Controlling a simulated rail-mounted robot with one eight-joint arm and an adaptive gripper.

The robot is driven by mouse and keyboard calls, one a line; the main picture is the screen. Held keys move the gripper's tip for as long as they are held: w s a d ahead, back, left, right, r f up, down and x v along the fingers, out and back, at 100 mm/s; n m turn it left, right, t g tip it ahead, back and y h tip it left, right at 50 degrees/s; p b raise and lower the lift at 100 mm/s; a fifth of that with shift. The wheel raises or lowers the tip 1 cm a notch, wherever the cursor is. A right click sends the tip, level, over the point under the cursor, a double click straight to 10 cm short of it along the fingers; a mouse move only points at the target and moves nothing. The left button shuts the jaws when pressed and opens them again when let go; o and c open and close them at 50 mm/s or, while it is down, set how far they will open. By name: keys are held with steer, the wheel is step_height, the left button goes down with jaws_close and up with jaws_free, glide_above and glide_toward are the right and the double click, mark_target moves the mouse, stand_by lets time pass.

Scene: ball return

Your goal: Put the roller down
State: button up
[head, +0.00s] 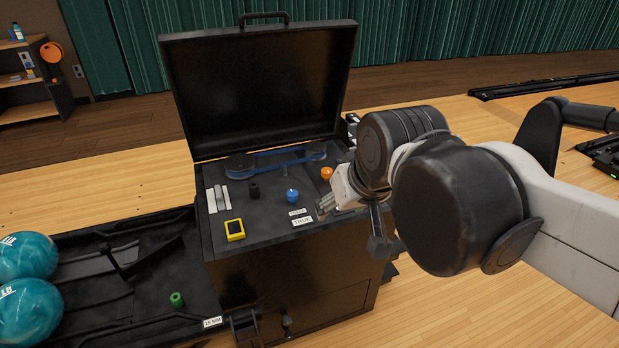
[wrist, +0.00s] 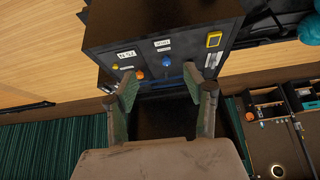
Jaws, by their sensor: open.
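My gripper (head: 325,204) is at the right edge of the open black machine box. In the wrist view its two fingers (wrist: 168,92) are apart, with nothing between them. A short green cylinder (head: 177,299) stands in the black ball tray at the lower left. A short black cylinder (head: 254,190) stands on the machine's top panel. I cannot tell which of the two is the roller. A blue knob-like piece (head: 292,195) and an orange one (head: 326,173) stand on the panel; the wrist view shows the blue (wrist: 166,61) and orange (wrist: 139,75) pieces beyond the fingertips.
The black box (head: 290,275) has its lid (head: 262,85) raised behind the panel. A blue belt (head: 285,158), a yellow-framed block (head: 235,229), pale strips (head: 219,198) and label plates (head: 302,221) occupy the panel. Teal balls (head: 28,255) sit at the far left.

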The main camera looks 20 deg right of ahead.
steer(key=shift+t, duration=0.4)
steer(key=s+f, duration=0.3)
steer(key=s, duration=0.1)
steer(key=shift+d, duration=0.3)
